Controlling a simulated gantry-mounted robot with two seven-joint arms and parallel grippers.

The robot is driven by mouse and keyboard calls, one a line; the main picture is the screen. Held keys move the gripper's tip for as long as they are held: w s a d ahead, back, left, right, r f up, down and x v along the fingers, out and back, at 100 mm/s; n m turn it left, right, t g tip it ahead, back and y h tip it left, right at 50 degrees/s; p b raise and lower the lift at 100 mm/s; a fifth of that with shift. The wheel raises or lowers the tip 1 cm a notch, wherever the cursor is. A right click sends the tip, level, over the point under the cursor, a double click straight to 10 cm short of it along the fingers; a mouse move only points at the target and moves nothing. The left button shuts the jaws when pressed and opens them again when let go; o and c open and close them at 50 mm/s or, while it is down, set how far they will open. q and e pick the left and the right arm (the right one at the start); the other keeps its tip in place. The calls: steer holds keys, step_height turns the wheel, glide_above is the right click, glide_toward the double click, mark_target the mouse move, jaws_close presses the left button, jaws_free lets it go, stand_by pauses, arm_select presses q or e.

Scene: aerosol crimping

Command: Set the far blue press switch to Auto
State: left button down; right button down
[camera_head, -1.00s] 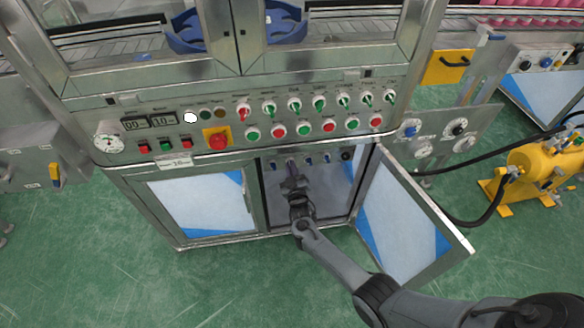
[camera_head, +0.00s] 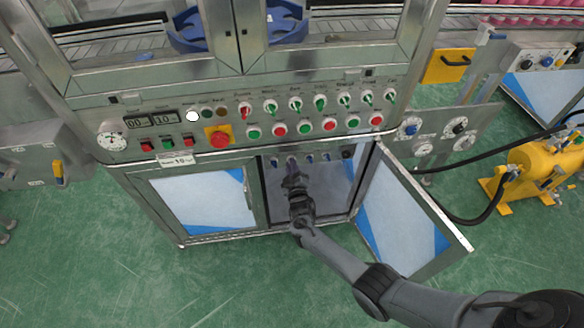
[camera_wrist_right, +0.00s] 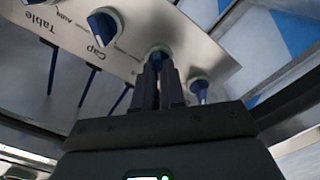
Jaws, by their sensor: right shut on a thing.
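A row of blue switches is on the panel inside the open cabinet bay, and one blue switch (camera_head: 326,157) shows clear of my gripper in the head view. My right gripper (camera_wrist_right: 158,78) is shut on a blue switch knob (camera_wrist_right: 160,52) in the right wrist view. In the head view, my right gripper (camera_head: 291,172) reaches into the bay near the left part of the row. In the wrist view, another blue knob (camera_wrist_right: 103,27) is left of the held one and a smaller one (camera_wrist_right: 200,88) is to its right. The held switch's label is hidden. My left gripper is out of view.
The open cabinet door (camera_head: 405,215) stands right of my right forearm. The closed door (camera_head: 205,200) is at left. Above the bay, the control panel (camera_head: 180,131) carries several green and red switches and buttons. A yellow machine (camera_head: 540,168) stands at far right.

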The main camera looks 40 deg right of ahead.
steer(key=c, duration=1.2)
jaws_free()
steer(key=p+v, duration=0.5)
steer(key=v, duration=0.5)
steer(key=shift+s+a, duration=0.2)
steer(key=shift+s, duration=0.15)
